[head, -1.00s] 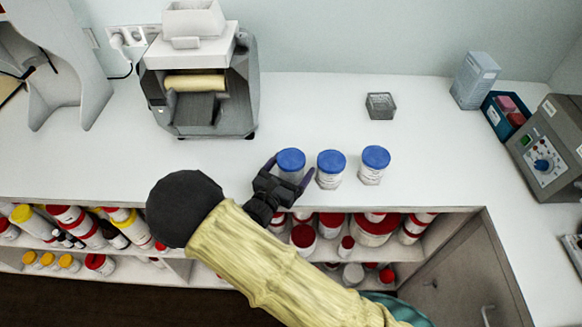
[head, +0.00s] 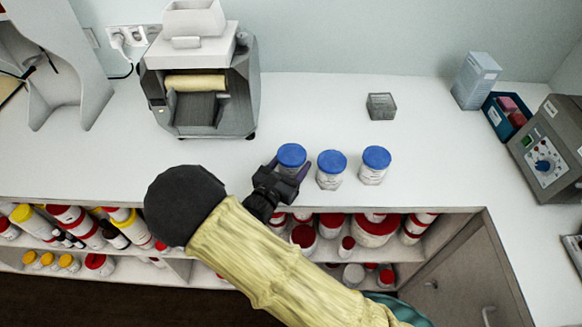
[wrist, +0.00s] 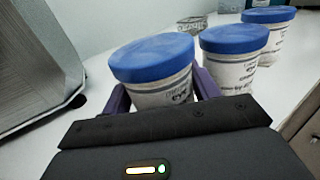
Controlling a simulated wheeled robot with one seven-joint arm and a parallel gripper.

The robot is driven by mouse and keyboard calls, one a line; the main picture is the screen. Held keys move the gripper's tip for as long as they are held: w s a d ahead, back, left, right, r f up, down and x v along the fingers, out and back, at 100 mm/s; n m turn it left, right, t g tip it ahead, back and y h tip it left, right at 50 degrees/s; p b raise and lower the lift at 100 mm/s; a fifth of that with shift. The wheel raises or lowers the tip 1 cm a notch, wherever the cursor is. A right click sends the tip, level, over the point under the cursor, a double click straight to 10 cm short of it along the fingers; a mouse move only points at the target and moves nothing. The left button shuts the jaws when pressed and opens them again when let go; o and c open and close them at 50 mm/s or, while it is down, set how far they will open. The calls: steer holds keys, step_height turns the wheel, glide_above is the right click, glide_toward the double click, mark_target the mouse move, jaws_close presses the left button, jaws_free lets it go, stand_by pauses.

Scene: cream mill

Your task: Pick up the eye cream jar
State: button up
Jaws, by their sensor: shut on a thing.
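Three white jars with blue lids stand in a row near the front edge of the counter. The leftmost jar (head: 291,156) is between the fingers of my gripper (head: 287,172), which is shut on it. In the wrist view this jar (wrist: 155,72) fills the middle, with a purple finger at each side; its partly hidden label seems to read "eye". The middle jar (head: 331,170) and the right jar (head: 374,166) stand apart to its right. In the wrist view they show as the second jar (wrist: 235,60) and the third jar (wrist: 268,35). I cannot tell whether the held jar is off the counter.
A grey machine with a roller (head: 200,90) stands at the back left. A blue bin (head: 507,114) and a control box (head: 545,150) are at the right. Shelves of bottles (head: 375,230) lie below the counter edge.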

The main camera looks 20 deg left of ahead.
mark_target(292, 154)
step_height(292, 154, up, 8)
steer(key=shift+r, duration=0.15)
stand_by(0.7)
